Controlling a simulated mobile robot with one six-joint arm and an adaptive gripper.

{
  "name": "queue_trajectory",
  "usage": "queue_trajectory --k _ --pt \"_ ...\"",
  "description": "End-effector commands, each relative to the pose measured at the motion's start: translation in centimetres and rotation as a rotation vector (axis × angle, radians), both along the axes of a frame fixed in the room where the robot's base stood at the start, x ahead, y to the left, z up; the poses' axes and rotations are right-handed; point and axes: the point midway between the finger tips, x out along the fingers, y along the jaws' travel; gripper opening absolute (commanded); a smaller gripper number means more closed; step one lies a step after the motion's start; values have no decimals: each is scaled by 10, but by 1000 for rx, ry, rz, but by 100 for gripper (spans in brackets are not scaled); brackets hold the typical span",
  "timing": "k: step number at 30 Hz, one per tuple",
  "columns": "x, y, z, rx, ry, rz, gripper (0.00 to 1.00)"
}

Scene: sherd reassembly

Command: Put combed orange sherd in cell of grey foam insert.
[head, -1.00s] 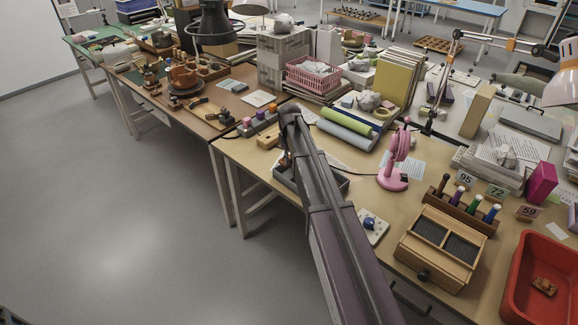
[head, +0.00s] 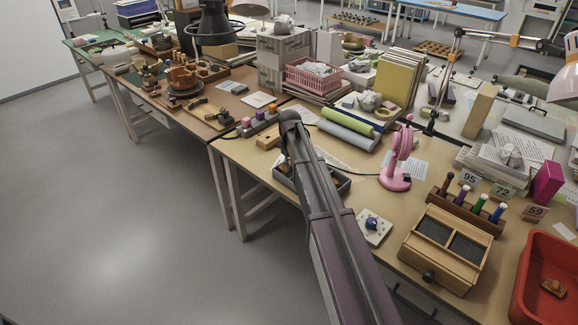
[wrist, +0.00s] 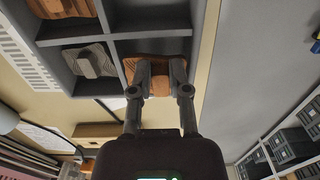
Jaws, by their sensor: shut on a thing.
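The combed orange sherd (wrist: 159,84) is between the fingertips of my gripper (wrist: 160,82) in the wrist view. The gripper is shut on it, and the fingers hide part of it. The sherd lies over or in a corner cell of the grey foam insert (wrist: 112,45); I cannot tell whether it touches the cell floor. In the head view the insert (head: 344,187) shows partly behind my arm, and the gripper and sherd are hidden.
A grey sherd (wrist: 90,61) fills the neighbouring cell, and other orange-brown sherds (wrist: 62,7) sit in further cells. Floor lies beyond the table edge.

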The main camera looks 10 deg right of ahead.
Motion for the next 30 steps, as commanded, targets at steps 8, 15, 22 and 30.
queue_trajectory --k 8,15,22,30 --pt "0 0 -7 0 0 0 0" --pt "0 0 -11 0 0 0 0" --pt "0 0 -10 0 0 -1 58" --pt "0 -1 -10 0 0 -1 58"
